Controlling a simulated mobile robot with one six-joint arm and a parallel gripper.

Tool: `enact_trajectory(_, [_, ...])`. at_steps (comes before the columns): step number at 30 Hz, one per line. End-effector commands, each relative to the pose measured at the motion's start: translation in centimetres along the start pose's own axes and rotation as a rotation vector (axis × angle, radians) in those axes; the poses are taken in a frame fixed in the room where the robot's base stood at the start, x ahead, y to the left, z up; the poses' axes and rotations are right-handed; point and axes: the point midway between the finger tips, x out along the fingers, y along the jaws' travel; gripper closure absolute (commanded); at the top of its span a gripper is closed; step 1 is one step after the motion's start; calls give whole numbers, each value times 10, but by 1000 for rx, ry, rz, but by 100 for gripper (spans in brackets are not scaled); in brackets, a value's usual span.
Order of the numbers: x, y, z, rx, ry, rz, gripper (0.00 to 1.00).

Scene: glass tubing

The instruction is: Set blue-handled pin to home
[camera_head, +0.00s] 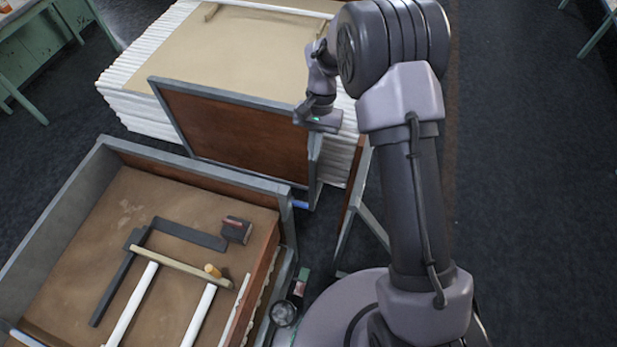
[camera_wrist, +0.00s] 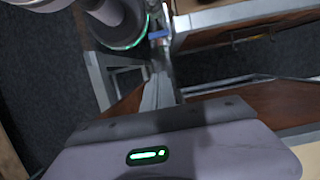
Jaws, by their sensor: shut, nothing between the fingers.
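The blue-handled pin (camera_head: 301,204) is at the near right corner of the upright brown panel, beside a grey metal post. Only its small blue handle shows. In the wrist view the blue handle (camera_wrist: 158,34) is near the top centre, by the end of a grey frame. My gripper (camera_head: 318,121) is above the right end of the panel's top edge, well above the pin and apart from it. It is shut and empty. Its wide body (camera_wrist: 160,140) fills the bottom of the wrist view. I cannot tell how the pin is seated.
The hinged-looking brown panel (camera_head: 235,130) stands between a stack of white tubes (camera_head: 130,90) and a wooden-sided crate (camera_head: 60,215). The crate holds white tubes and a dark angled bar (camera_head: 120,280). Another grey-framed panel (camera_head: 365,220) stands at the right, close to my arm.

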Motion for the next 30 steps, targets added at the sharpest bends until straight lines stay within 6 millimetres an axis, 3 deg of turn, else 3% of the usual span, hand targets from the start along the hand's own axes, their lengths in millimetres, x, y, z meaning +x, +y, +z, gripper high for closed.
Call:
enact_trajectory(8, [11,0,0,0,0,0,100])
enact_trajectory(21, [105,0,-1,0,-1,0,100])
enact_trajectory(30, [119,0,33,0,1,0,100])
